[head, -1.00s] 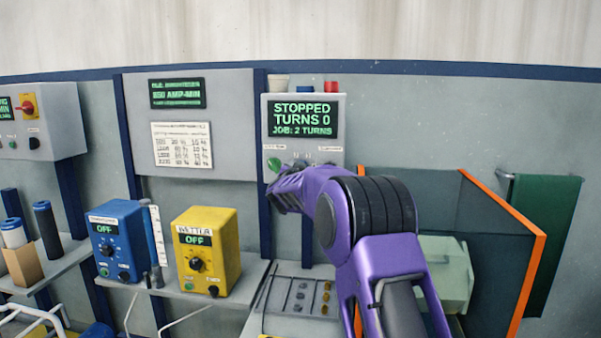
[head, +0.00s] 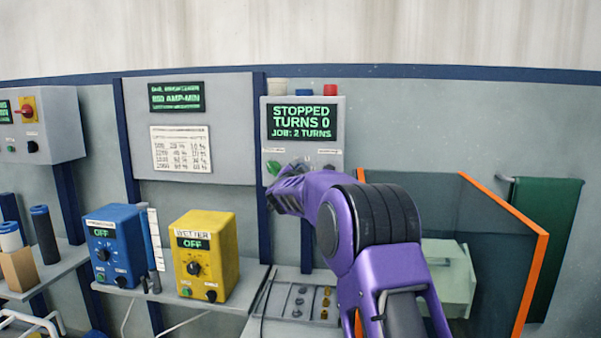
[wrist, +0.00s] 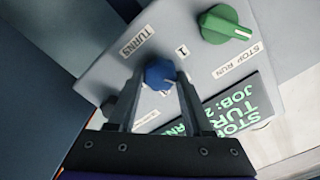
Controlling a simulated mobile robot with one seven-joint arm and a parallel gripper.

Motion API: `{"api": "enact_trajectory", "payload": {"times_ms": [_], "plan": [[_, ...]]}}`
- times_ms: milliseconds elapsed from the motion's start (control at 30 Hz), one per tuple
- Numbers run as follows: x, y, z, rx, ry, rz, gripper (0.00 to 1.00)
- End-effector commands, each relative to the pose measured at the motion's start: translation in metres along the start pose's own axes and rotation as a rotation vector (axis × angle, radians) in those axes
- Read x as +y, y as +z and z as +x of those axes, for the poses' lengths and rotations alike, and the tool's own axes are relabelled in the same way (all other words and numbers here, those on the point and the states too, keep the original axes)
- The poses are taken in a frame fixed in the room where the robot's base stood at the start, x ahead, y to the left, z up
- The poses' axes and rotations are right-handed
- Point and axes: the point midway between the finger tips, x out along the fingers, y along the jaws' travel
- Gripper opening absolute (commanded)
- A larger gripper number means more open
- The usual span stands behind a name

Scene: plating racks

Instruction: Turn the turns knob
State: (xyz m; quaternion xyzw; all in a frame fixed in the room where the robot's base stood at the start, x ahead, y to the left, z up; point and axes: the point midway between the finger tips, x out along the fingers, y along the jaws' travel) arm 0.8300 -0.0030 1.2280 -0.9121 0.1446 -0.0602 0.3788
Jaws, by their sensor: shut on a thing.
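The blue turns knob (wrist: 158,72) sits on a light grey control panel (wrist: 112,77) beside a "TURNS" label, with a "1" mark next to it. My gripper (wrist: 160,84) is shut on this knob, one finger on each side. In the head view my gripper (head: 287,188) is at the lower part of the same control box (head: 334,153) and covers the knob. The box's display (head: 303,122) reads "STOPPED", "TURNS 0", "JOB: 2 TURNS".
A green stop/run knob (wrist: 224,25) is close to the turns knob; it also shows in the head view (head: 273,168). A yellow wetter box (head: 223,241) and a blue box (head: 100,263) stand on the shelf to the left. An orange-edged panel (head: 531,272) stands right of my arm.

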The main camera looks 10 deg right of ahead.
Motion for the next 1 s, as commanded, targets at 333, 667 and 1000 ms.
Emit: {"api": "enact_trajectory", "payload": {"times_ms": [333, 667, 1000], "plan": [[0.001, 0.001, 0.000, -0.002, 0.001, -0.002, 0.77], [0.000, 0.001, -0.001, -0.001, 0.000, -0.002, 0.80], [-0.001, 0.001, -0.041, -0.002, -0.002, -0.003, 0.80]]}}
